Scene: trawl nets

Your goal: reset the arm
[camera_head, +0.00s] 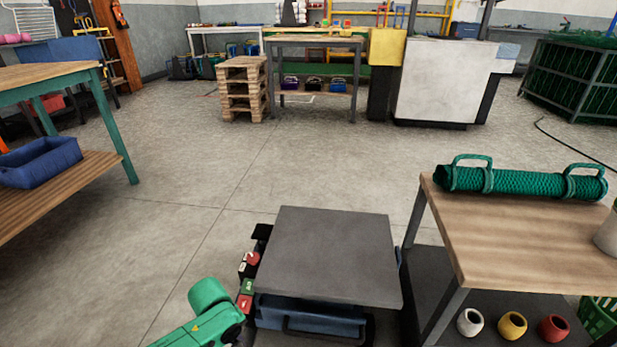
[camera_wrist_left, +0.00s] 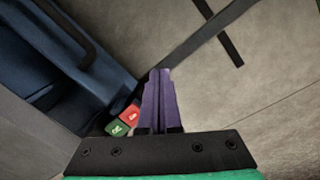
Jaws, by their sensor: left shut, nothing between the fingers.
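My left gripper (camera_wrist_left: 163,74) shows in the left wrist view as two purple fingers pressed together, with nothing between them. It points down past a dark edge toward the bare concrete floor. In the head view my green left arm comes in at the bottom, left of centre; its fingers are hidden there. My right arm and right gripper are not in view.
A wooden-topped table (camera_head: 545,262) with a green net roll (camera_head: 520,182) stands at the right, several small pots below. A green-legged table (camera_head: 45,75) with a blue bin (camera_head: 40,162) stands at the left. Pallets (camera_head: 243,88) are stacked farther back. The middle floor is clear.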

